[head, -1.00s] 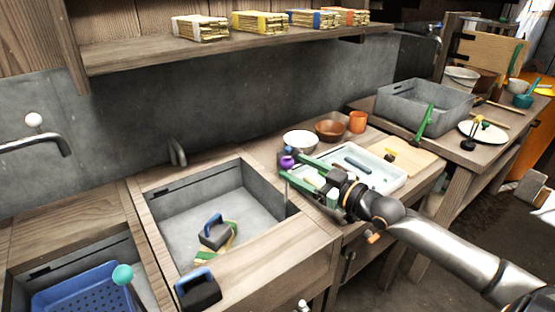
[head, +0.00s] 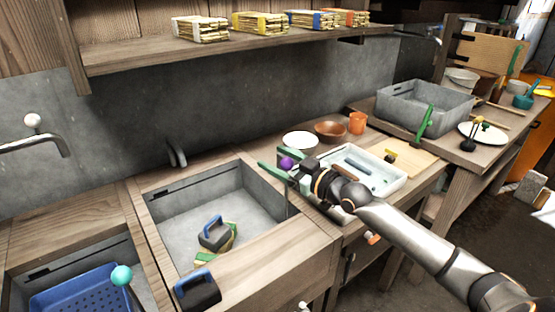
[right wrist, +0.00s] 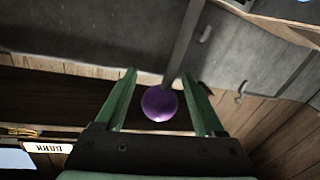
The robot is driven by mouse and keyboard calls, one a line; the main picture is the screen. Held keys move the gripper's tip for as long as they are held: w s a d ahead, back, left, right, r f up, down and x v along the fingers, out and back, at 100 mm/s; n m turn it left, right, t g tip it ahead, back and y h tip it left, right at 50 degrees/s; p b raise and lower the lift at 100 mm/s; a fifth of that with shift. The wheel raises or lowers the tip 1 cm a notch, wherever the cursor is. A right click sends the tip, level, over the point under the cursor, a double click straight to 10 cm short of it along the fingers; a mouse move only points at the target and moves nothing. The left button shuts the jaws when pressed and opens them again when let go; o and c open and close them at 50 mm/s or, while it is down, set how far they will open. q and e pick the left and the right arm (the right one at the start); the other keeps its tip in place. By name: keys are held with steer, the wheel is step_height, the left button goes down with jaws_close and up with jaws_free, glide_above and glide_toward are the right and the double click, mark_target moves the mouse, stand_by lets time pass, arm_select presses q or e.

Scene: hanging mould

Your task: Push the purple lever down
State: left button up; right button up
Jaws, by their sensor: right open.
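The purple lever is a round purple knob (head: 286,163) on a thin metal rod, near the right end of the middle sink. My right gripper (head: 271,158) has two green fingers, spread open on either side of the knob. In the right wrist view the purple knob (right wrist: 159,103) lies between the open fingers of the gripper (right wrist: 159,73), nearer their base than their tips. The rod (right wrist: 182,45) runs from the knob up the picture between the fingertips. I cannot tell whether a finger touches the knob. My left gripper is not in view.
The middle sink (head: 180,235) holds a blue-handled block and a sponge. A teal-knobbed lever (head: 121,275) stands by the blue basket (head: 75,295). A white bowl (head: 300,141), a brown bowl (head: 330,130) and a white tray (head: 392,186) lie close to my right arm.

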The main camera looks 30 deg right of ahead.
steer(key=shift+c, duration=0.4)
jaws_close()
stand_by(0.9)
